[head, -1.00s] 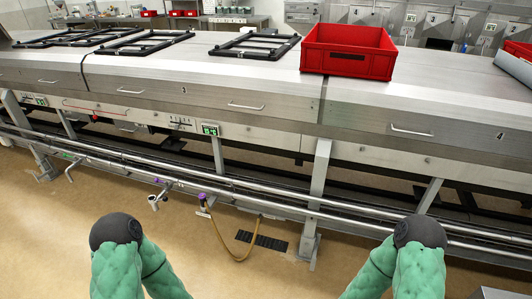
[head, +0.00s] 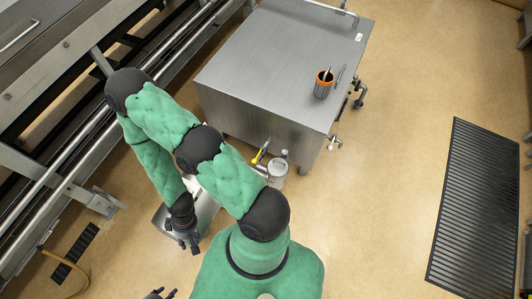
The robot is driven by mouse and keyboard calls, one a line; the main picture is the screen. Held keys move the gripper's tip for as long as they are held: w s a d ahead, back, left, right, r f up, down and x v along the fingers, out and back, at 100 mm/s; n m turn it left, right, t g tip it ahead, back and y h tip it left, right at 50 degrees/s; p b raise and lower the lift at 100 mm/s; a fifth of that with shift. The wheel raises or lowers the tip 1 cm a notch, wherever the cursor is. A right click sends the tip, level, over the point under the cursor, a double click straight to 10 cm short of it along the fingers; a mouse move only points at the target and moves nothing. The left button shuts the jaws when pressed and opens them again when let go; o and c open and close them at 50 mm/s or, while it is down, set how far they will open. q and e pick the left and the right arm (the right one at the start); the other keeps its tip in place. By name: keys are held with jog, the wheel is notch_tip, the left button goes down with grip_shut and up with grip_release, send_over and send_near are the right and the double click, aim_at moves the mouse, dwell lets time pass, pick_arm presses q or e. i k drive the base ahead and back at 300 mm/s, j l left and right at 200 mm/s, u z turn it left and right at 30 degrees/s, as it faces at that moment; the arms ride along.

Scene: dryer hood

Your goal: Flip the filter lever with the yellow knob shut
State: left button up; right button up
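The filter (head: 277,174) is a small grey cylinder low beside the near side of a steel cabinet. Its lever with the yellow knob (head: 257,158) sticks out on its upper left, slanting. My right forearm and elbow pass close by and cover part of the area around it. My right gripper (head: 189,246) hangs to the lower left of the filter, well apart from it, with its fingers apart and empty. My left gripper (head: 161,294) shows only as dark fingertips at the bottom edge, spread apart with nothing between them.
A steel cabinet (head: 285,70) stands behind the filter, with an orange-rimmed cup (head: 324,84) of tools on top. The dryer's rails and frame (head: 50,175) run along the left. A floor grate (head: 475,205) lies at right; the tan floor between is free.

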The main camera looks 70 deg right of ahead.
aim_at(254, 161)
jog(key=l+z, duration=0.1)
jog(key=z, duration=2.25)
jog(key=j+z, duration=0.1)
jog(key=z, duration=0.2)
jog(key=j+z, duration=0.15)
jog(key=z, duration=0.15)
